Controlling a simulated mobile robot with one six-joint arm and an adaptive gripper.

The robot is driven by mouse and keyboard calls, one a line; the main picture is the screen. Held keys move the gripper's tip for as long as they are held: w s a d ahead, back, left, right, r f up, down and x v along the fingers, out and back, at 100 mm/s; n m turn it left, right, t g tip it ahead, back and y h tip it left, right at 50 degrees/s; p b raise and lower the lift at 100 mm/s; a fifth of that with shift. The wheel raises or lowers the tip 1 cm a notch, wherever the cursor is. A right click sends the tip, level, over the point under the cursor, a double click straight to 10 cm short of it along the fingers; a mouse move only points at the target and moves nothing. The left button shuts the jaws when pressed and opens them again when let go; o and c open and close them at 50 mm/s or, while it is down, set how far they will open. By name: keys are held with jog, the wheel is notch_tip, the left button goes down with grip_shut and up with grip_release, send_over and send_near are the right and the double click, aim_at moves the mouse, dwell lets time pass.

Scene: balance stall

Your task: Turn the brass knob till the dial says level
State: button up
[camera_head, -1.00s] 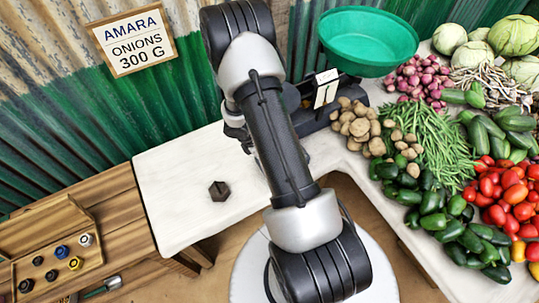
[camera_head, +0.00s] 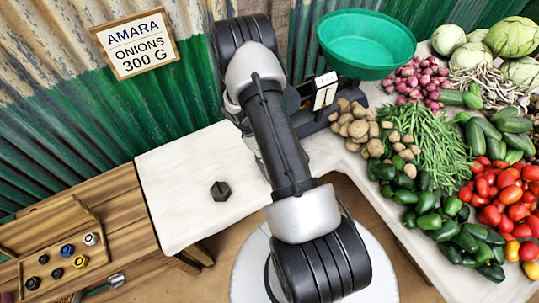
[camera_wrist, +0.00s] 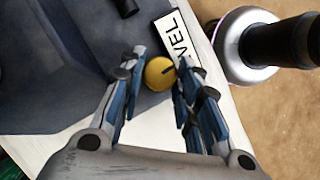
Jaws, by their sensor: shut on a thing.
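The brass knob (camera_wrist: 158,74) shows as a round yellow disc in the wrist view, on the scale's dark grey body (camera_wrist: 60,75). A short dark mark lies at its right side. My gripper (camera_wrist: 160,66) has its fingers on either side of the knob and is shut on it. Beside the knob is a white plate (camera_wrist: 173,25) with the letters "VEL" showing; the rest is hidden by my finger. In the head view, the dial face (camera_head: 326,91) is a small white card with a dark line; its reading is too small to tell. My arm hides the gripper and knob there.
A green pan (camera_head: 367,50) tops the scale. Potatoes (camera_head: 355,125), beans, peppers and tomatoes crowd the right. A dark hexagonal weight (camera_head: 220,191) stands on the bare white table (camera_head: 180,165). A wooden tray (camera_head: 90,262) with small weights is at the lower left.

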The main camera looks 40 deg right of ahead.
jog(key=shift+m, duration=0.6)
jog(key=o, duration=1.1)
jog(key=shift+c, duration=0.2)
jog(key=v, duration=1.2)
jog(key=shift+w+d, duration=0.2)
jog(key=shift+d, duration=0.1)
jog(key=shift+y, duration=0.3)
